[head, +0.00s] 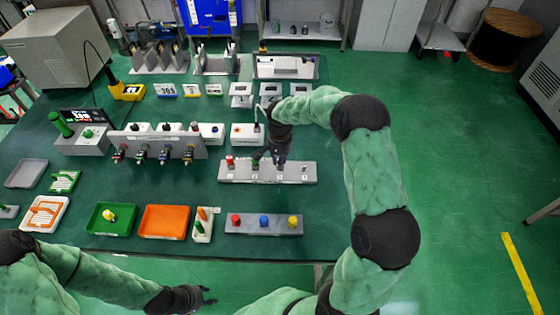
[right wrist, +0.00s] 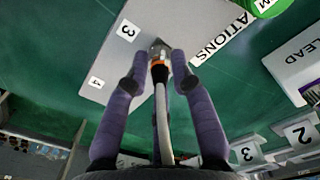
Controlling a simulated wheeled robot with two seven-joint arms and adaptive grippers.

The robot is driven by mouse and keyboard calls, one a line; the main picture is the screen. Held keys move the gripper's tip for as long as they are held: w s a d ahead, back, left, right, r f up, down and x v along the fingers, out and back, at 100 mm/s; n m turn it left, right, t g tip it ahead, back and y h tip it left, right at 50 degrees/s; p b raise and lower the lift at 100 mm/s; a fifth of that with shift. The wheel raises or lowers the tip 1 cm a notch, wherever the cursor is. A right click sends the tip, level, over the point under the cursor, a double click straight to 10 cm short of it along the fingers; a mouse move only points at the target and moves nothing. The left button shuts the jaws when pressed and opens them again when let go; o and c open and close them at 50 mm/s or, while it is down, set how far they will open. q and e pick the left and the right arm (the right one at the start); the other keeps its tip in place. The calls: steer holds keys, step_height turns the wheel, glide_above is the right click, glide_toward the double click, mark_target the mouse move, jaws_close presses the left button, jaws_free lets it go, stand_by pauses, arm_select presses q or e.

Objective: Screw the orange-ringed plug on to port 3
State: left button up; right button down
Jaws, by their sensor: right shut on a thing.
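The orange-ringed plug (right wrist: 158,67) is between the fingertips of my right gripper (right wrist: 160,58) in the right wrist view, with a pale cable running back from it. Its front end meets a metal port (right wrist: 157,46) beside the label 3 on the grey port panel (right wrist: 102,82). I cannot tell whether it is threaded on. In the head view my right gripper (head: 279,154) is above the port panel (head: 238,177) and hides port 3. My left gripper (head: 203,295) is empty, fingers apart, at the bottom, away from the panel.
A red-capped port (head: 230,160) and a green one stand left of my right gripper. In front are a grey block with red, blue and yellow knobs (head: 247,230), an orange tray (head: 165,235) and a green tray (head: 88,217). A rack with hanging connectors (head: 190,142) stands left.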

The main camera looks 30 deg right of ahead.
steer(key=m, duration=0.6)
steer(key=shift+b, duration=0.3)
steer(key=shift+m, duration=0.3)
steer(key=c, duration=1)
jaws_free()
steer(key=shift+c, duration=0.2)
steer(key=shift+r, duration=0.1)
step_height(320, 180, up, 12)
steer(key=shift+f, duration=0.2)
